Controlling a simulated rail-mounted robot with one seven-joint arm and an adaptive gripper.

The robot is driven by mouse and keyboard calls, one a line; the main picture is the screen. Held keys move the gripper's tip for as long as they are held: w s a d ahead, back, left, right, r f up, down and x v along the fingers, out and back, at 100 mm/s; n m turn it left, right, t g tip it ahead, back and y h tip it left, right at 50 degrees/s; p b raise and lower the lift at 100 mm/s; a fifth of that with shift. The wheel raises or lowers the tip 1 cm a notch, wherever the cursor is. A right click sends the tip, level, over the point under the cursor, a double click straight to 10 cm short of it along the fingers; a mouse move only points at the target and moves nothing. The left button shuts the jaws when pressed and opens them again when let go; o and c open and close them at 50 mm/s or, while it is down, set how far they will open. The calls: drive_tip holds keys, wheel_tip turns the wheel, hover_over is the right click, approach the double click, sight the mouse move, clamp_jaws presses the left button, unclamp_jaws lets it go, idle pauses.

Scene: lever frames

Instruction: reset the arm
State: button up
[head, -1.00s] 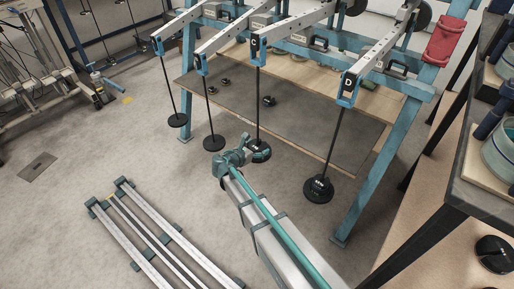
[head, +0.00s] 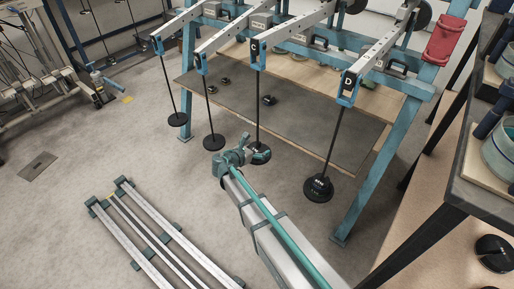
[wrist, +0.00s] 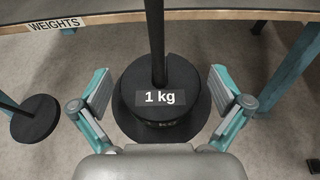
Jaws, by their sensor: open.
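My gripper (wrist: 160,92) is open in the wrist view, one finger on each side of a black round 1 kg weight (wrist: 183,76). A gap shows between each finger and the weight. The weight sits around a thin black rod on a wider black base disc (wrist: 203,121). In the head view my gripper (head: 235,158) is low beside the hanger disc (head: 261,154) under lever C (head: 285,30). My fingers are hard to make out there. Lever D (head: 378,50) carries another hanger with black weights (head: 318,188) to the right.
Two more hangers, with discs (head: 178,119) and (head: 213,142), hang to the left. The blue frame leg (head: 378,175) and a dark table (head: 470,175) stand right. A wooden shelf marked WEIGHTS (wrist: 54,25) is behind. Rails (head: 160,235) lie on the floor.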

drive_tip(key=p+v, duration=0.3)
drive_tip(key=v, duration=0.4)
idle(1.0)
drive_tip(key=shift+m, duration=0.3)
